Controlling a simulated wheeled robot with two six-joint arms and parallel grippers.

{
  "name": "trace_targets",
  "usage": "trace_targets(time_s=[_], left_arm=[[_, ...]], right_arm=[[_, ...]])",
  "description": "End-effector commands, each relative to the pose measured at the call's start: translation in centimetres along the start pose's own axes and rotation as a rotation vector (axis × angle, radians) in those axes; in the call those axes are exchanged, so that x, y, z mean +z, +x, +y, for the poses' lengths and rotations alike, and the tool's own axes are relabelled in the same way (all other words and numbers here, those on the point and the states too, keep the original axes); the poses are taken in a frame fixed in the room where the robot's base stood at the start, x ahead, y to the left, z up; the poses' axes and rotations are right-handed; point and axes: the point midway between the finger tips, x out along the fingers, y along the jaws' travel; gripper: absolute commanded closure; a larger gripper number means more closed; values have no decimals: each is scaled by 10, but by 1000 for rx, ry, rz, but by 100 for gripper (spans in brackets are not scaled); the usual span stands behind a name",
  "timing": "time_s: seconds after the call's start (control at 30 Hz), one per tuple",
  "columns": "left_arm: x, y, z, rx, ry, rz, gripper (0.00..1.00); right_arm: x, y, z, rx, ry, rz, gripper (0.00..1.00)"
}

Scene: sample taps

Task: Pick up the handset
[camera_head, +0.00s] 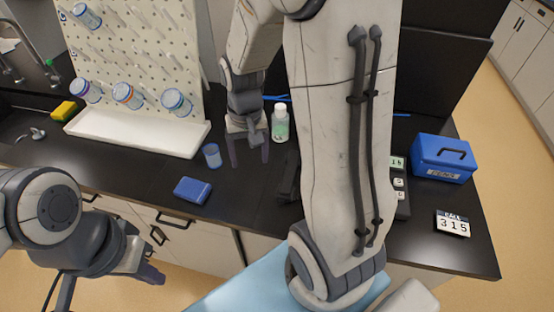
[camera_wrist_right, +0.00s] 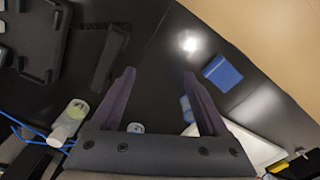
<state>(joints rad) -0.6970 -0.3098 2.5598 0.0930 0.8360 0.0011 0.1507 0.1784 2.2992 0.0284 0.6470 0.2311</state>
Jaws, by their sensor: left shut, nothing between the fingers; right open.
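The black handset (camera_head: 289,179) appears to lie on the dark counter, partly hidden behind my right arm in the head view. In the right wrist view the handset (camera_wrist_right: 108,58) is a long dark shape just left of the left finger. My right gripper (camera_head: 249,152) is open over the counter, to the left of the handset in the head view. Its spread fingers (camera_wrist_right: 159,74) have nothing between their tips. My left gripper (camera_head: 152,274) is shut and empty in front of the counter, well away from the handset.
A white bottle (camera_head: 280,124), blue cup (camera_head: 212,157) and blue block (camera_head: 193,190) stand near my right gripper. A white tray (camera_head: 135,136) sits below the pegboard (camera_head: 130,50). A blue box (camera_head: 443,160) and a "315" card (camera_head: 453,224) are at right.

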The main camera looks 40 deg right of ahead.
Motion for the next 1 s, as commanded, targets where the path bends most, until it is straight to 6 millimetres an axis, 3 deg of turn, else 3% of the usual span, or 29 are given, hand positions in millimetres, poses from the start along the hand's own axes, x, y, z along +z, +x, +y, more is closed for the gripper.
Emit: trace_targets(time_s=[0.03,0.1,0.2,0.3,0.47,0.63,1.0], left_arm=[[0,0,0,0,0,0,100],[0,-1,0,0,0,0,100],[0,-1,0,0,0,0,100],[0,-1,0,0,0,0,100],[0,-3,0,0,0,0,100],[0,-7,0,0,0,0,100],[-1,-19,1,0,-1,0,100]], right_arm=[[-15,11,28,7,114,-8,22],[-30,22,59,13,232,-9,22],[-42,34,94,19,357,-9,22],[-46,42,115,23,430,-10,22],[-48,60,124,24,463,-13,22],[-47,86,124,24,461,-12,22],[-46,117,122,24,460,-13,22]])
